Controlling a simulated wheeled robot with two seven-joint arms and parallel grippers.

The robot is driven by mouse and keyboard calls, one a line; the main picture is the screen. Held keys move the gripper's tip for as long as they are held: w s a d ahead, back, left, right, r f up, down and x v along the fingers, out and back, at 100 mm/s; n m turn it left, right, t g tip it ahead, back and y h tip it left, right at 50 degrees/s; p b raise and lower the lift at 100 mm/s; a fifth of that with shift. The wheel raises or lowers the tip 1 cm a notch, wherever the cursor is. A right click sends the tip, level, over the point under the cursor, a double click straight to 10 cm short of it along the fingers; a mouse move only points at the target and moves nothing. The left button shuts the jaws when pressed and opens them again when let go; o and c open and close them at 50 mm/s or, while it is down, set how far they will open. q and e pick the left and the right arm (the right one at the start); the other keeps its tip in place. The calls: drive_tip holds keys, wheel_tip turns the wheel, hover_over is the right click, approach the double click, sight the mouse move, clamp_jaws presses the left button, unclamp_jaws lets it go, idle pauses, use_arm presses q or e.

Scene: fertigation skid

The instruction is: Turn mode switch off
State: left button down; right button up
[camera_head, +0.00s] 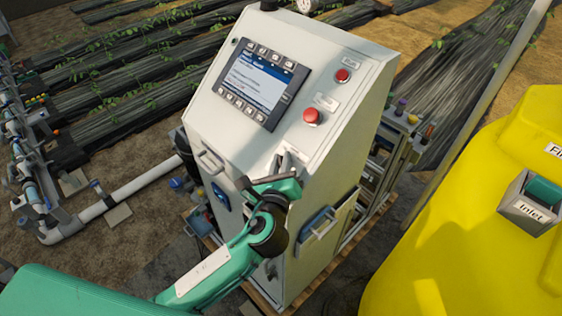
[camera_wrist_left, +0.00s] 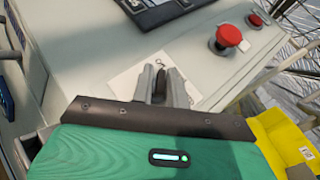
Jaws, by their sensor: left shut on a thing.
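The mode switch (camera_wrist_left: 158,82) shows in the left wrist view as a small dark knob on the pale control cabinet, in front of a white label plate (camera_wrist_left: 127,84). My left gripper (camera_wrist_left: 163,74) is shut on it, with one grey finger on each side. In the head view my left gripper (camera_head: 286,163) is at the cabinet's sloped front, below the display and left of the lower red button. The switch itself is hidden there by the fingers. The switch's exact pointing angle is hard to read. My right gripper is in neither view.
The cabinet (camera_head: 225,139) carries a display panel (camera_head: 254,83) and two red buttons (camera_head: 312,116) (camera_head: 342,75) near the fingers. A yellow tank (camera_head: 470,230) with an inlet box stands at right. White pipes (camera_head: 146,186) run at left.

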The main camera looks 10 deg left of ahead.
use_arm(q)
drive_tip(key=shift+f, duration=0.2)
drive_tip(key=c, duration=1.5)
unclamp_jaws()
drive_tip(key=shift+c, duration=0.2)
drive_tip(key=shift+r, duration=0.1)
drive_tip(key=s+b, duration=0.5)
drive_tip(key=s, duration=0.8)
drive_tip(key=shift+s+d+b, duration=0.35)
drive_tip(key=shift+s+d, duration=0.05)
drive_tip(key=shift+d, duration=0.05)
